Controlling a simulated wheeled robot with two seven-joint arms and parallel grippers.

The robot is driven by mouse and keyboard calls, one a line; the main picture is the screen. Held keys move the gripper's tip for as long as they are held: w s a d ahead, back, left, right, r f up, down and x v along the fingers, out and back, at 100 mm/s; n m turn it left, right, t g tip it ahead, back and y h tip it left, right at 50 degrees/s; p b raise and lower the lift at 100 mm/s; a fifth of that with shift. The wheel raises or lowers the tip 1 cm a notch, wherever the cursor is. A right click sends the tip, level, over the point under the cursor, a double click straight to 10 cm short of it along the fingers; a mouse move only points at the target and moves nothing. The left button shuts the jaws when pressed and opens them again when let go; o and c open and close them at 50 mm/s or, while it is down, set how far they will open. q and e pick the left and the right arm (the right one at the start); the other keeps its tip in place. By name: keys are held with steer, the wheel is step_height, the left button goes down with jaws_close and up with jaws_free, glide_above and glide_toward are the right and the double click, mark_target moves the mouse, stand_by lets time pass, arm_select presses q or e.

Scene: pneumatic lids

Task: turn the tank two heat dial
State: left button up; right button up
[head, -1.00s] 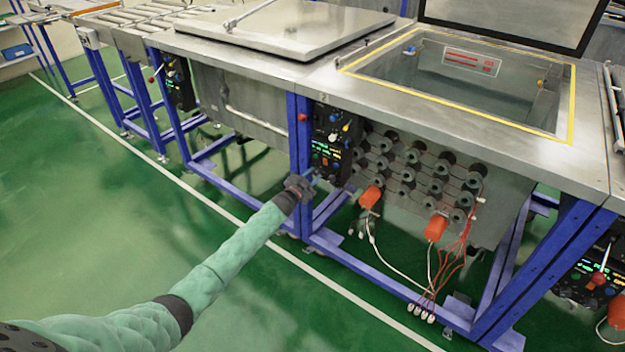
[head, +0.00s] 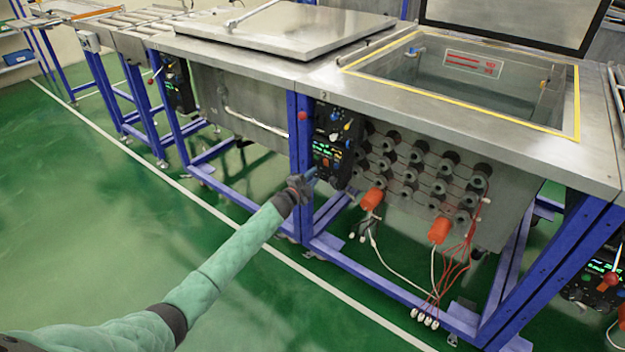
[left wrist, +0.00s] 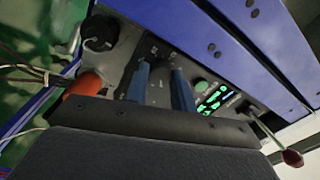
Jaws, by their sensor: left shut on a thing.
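The tank two control panel (head: 333,140) is a dark box with green lit readouts, on the blue frame below the open tank's left corner. My left gripper (head: 312,178) is at the panel's lower left. In the left wrist view, its two blue fingers (left wrist: 160,88) reach to the panel face and are shut on the heat dial, which is mostly hidden between them. My right gripper is not in view.
The open tank (head: 455,85) has a yellow-edged rim. Below it are several grey cylinders, orange plugs (head: 439,230) and loose cables, right of the panel. A blue post (head: 298,130) stands close left of the panel. The green floor at left is clear.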

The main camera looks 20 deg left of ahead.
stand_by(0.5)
arm_select(q)
steer(key=o, duration=0.7)
steer(key=shift+s, duration=0.1)
steer(key=v, duration=0.7)
steer(key=shift+s, duration=0.3)
steer(key=shift+a, duration=0.15)
